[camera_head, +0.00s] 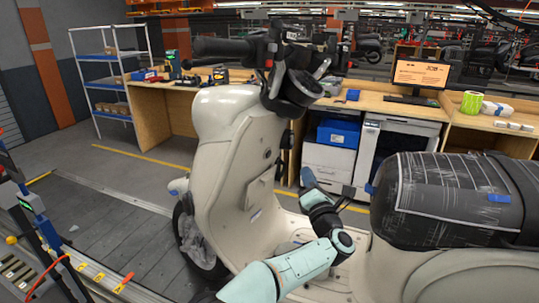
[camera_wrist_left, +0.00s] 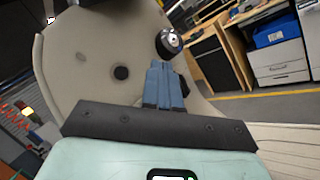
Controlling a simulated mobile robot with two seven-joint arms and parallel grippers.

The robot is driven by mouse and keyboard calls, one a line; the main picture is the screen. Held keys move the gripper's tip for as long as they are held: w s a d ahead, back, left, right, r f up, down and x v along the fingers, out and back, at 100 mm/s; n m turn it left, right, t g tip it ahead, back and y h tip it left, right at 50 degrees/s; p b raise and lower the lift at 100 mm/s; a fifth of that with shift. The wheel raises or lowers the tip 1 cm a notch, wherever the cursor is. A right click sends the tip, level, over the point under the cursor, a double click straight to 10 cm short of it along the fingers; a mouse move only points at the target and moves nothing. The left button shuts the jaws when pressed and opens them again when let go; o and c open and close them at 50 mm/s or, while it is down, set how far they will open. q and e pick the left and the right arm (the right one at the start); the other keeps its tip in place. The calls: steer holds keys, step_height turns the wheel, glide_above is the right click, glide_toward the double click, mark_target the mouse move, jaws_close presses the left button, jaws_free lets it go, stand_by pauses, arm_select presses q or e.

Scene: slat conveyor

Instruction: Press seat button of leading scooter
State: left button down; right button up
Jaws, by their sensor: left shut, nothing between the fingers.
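The cream scooter (camera_head: 225,150) stands on the slat conveyor, its front shield toward the left and its dark seat (camera_head: 450,195), wrapped in clear film, at the right. My left gripper (camera_head: 308,177) is shut and empty, in the gap between shield and seat, with its blue fingers raised. In the left wrist view the shut fingers (camera_wrist_left: 164,72) point toward the inner side of the shield. A round black-and-chrome switch (camera_wrist_left: 169,42) shows just beyond the fingertips, and a dark round spot (camera_wrist_left: 121,72) lies left of them. Which is the seat button is unclear. Contact cannot be told.
The handlebar (camera_head: 290,85) overhangs the shield. A workbench with a monitor (camera_head: 418,78), a blue bin (camera_head: 338,133) and white drawers (camera_head: 328,163) stands behind the scooter. A wire shelf (camera_head: 105,80) is at the left. Grey conveyor slats (camera_head: 125,235) lie bare at lower left.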

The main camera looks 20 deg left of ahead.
mark_target(268, 154)
arm_select(q)
steer(key=shift+a, duration=0.1)
steer(key=w+a+r+p, duration=0.1)
steer(key=w+a+p, duration=0.1)
steer(key=a, duration=0.6)
steer(key=shift+a+r, duration=0.15)
steer(key=shift+r, duration=0.15)
arm_select(e)
steer(key=shift+w+r, duration=0.35)
steer(key=shift+r, duration=0.25)
steer(key=shift+w+r, duration=0.3)
steer(key=shift+r, duration=0.25)
stand_by(0.7)
arm_select(q)
steer(key=shift+a+r, duration=0.15)
steer(key=shift+a, duration=0.25)
arm_select(e)
steer(key=shift+s+f, duration=0.15)
steer(key=shift+f, duration=0.1)
